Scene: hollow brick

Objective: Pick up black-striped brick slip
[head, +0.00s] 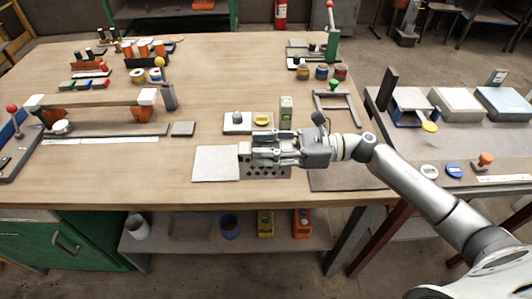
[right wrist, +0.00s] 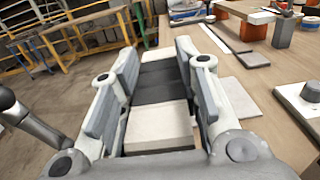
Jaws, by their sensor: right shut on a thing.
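My right gripper (head: 258,149) reaches in from the right over the front middle of the wooden table. In the right wrist view its two fingers (right wrist: 158,88) lie on either side of a block with pale and black bands, the black-striped brick slip (right wrist: 158,122), and are shut on it. In the head view the fingers hide most of the slip. A grey hollow brick (head: 265,171) with rows of holes shows just below the gripper; I cannot tell whether the slip touches it. My left gripper is not in view.
A pale square plate (head: 216,164) lies left of the gripper. A small plate with a knob (head: 237,121) and a green-and-white box (head: 286,106) stand behind it. A dark mat (head: 345,177) lies to the right.

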